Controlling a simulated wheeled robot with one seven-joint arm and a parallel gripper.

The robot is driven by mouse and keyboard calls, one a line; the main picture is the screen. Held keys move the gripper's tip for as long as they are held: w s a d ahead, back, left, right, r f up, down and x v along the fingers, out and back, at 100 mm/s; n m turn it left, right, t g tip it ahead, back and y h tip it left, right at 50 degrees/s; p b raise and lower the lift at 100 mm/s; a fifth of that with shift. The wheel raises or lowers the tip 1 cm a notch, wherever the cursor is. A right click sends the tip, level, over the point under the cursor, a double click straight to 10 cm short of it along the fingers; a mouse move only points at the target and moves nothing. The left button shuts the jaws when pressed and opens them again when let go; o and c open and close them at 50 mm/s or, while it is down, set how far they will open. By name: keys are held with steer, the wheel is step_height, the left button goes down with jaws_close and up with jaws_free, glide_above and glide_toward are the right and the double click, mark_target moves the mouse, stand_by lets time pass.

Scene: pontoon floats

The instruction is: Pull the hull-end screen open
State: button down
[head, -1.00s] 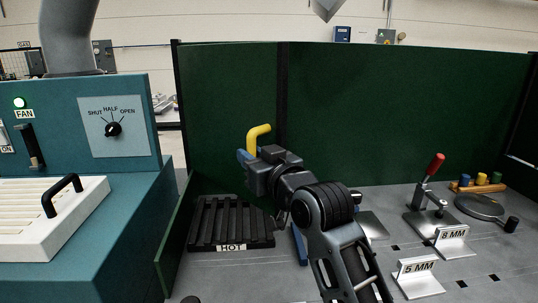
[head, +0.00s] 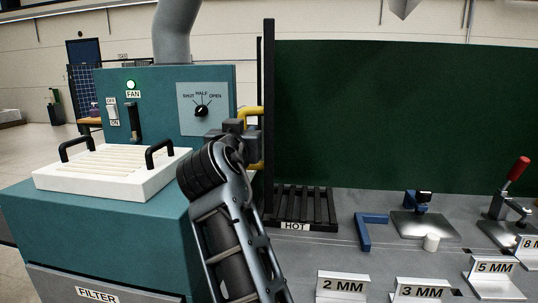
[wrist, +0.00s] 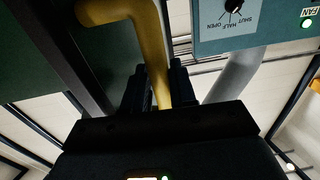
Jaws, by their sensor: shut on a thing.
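The dark green screen (head: 400,115) stands behind the bench in the head view. Its black upright edge post (head: 268,110) is near the fan cabinet's right side. A yellow bent handle (head: 252,111) sits at the left side of this post, partly hidden by my gripper (head: 247,136). In the wrist view, the yellow handle (wrist: 150,45) runs down between the dark fingers of my gripper (wrist: 160,90), which is shut on it. The fingertips are partly hidden in the head view.
The teal fan cabinet (head: 150,90) stands close left of my gripper, with a white filter tray (head: 105,170) in front. A black rack marked HOT (head: 300,205), a blue angle piece (head: 368,230) and thickness signs (head: 343,284) are on the bench.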

steer(key=shift+w+a+f+m+g+h+b, duration=0.1)
steer(key=shift+w+a+m+h+b, duration=0.25)
steer(key=shift+a+b, duration=0.4)
steer(key=shift+w+a+r+m+g+h+b, duration=0.1)
steer(key=shift+a+m+h+b, duration=0.1)
steer(key=shift+a+h+b, duration=0.4)
steer(key=shift+w+a+f+m+g+h+b, duration=0.1)
steer(key=shift+w+a+m+h+b, duration=0.15)
steer(key=shift+a+b, duration=0.65)
steer(key=shift+a, duration=0.1)
steer(key=c, duration=1.1)
jaws_free()
steer(key=shift+o, duration=0.2)
steer(key=v, duration=0.7)
steer(key=shift+s+a, duration=0.15)
steer(key=shift+s, duration=0.25)
